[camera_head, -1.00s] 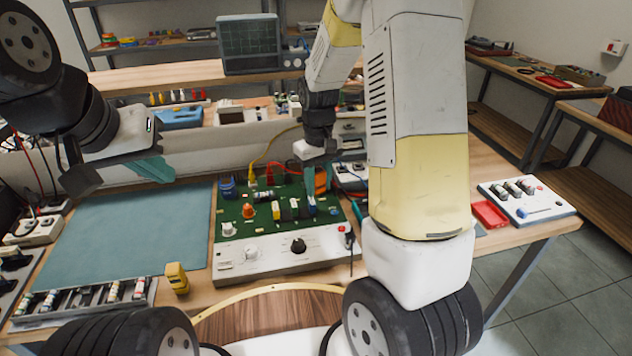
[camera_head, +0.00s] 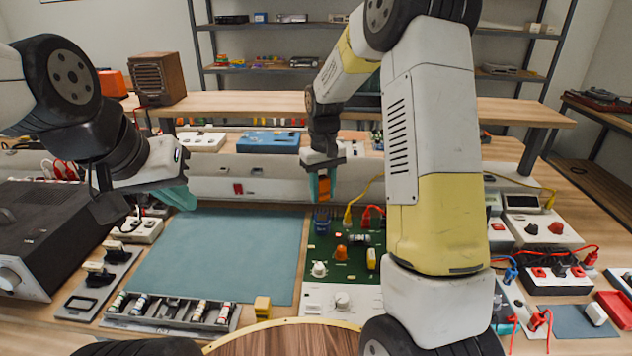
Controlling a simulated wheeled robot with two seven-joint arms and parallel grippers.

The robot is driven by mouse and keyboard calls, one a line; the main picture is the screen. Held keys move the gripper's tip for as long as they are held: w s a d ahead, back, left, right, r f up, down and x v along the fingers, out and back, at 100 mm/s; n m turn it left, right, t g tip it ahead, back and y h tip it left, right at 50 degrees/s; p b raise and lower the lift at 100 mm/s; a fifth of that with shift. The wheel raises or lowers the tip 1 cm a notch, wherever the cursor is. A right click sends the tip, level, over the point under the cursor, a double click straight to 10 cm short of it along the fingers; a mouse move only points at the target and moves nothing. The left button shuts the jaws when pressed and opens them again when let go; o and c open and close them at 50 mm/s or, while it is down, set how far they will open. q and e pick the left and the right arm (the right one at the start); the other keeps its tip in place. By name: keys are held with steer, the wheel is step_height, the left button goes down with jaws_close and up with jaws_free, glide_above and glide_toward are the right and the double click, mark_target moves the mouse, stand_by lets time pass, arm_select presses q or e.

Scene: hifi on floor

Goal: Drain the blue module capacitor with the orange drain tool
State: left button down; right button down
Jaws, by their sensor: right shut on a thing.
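My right gripper (camera_head: 321,187) is shut on the orange drain tool (camera_head: 324,188), which hangs between its teal fingers, pointing down. A blue component (camera_head: 322,222) stands at the back left of the green circuit board (camera_head: 331,250), directly below the tool in the head view. I cannot tell whether the tool's tip touches it. My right arm hides the board's right part. My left gripper (camera_head: 178,196) hangs over the left side of the teal mat, apart from the board. One teal finger shows clearly; its opening is unclear.
The teal mat (camera_head: 215,255) is bare. A tray of cylindrical parts (camera_head: 170,314) and a yellow block (camera_head: 262,306) lie in front of it. A black amplifier (camera_head: 35,235) stands at left. Meters and red cables (camera_head: 545,270) crowd the right. A blue case (camera_head: 268,142) is behind.

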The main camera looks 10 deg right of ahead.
steer(key=shift+f, duration=2.8)
steer(key=shift+f, duration=0.1)
stand_by(5.0)
